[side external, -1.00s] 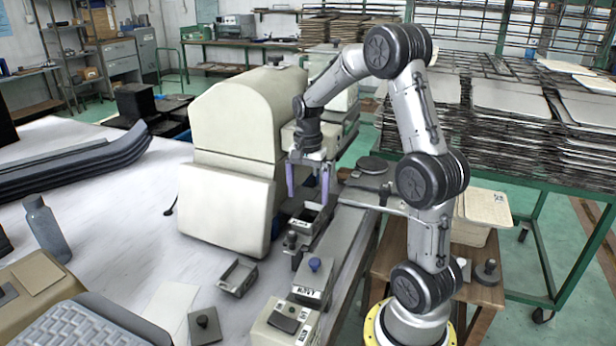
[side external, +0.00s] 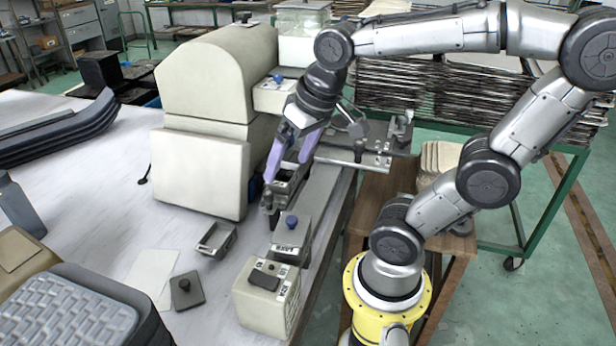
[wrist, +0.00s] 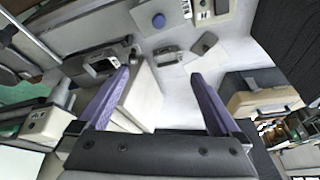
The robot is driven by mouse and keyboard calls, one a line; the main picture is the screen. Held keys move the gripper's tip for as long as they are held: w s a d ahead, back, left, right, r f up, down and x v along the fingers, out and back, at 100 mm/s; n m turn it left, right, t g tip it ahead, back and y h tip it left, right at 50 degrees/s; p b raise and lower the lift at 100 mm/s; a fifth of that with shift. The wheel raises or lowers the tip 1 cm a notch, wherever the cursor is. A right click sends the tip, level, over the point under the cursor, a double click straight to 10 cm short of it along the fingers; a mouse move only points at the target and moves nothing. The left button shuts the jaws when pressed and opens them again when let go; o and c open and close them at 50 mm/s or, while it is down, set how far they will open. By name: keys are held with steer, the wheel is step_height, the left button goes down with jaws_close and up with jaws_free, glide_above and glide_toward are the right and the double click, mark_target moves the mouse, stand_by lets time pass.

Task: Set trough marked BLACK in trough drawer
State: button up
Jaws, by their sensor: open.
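A dark open-topped trough (side external: 288,176) stands on the bench strip beside the cream machine; its label cannot be read now, so I cannot confirm it is the one marked BLACK. My gripper (side external: 287,170) is open, its purple fingers tilted and pointing down close to this trough. I cannot tell whether they touch it, and nothing shows between them. In the wrist view, my open gripper (wrist: 160,74) has a dark-mouthed trough (wrist: 100,66) by its left fingertip. The cream machine (side external: 200,165) has a small projecting part with a blue knob (side external: 276,80); I cannot tell whether this is the trough drawer.
A small empty grey trough (side external: 216,240) lies on the white table, near a flat plate with a knob (side external: 187,290). A grey-topped box with a blue knob (side external: 291,238) and a cream box (side external: 266,300) stand in front. Grey curved pieces (side external: 60,130) lie at left.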

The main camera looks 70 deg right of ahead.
steer(key=s+a+n, duration=0.1)
steer(key=s+n, duration=0.1)
steer(key=s+a+f+n+t, duration=0.1)
steer(key=s+a+n, duration=0.1)
steer(key=shift+s+f+y, duration=0.2)
steer(key=shift+y, duration=0.1)
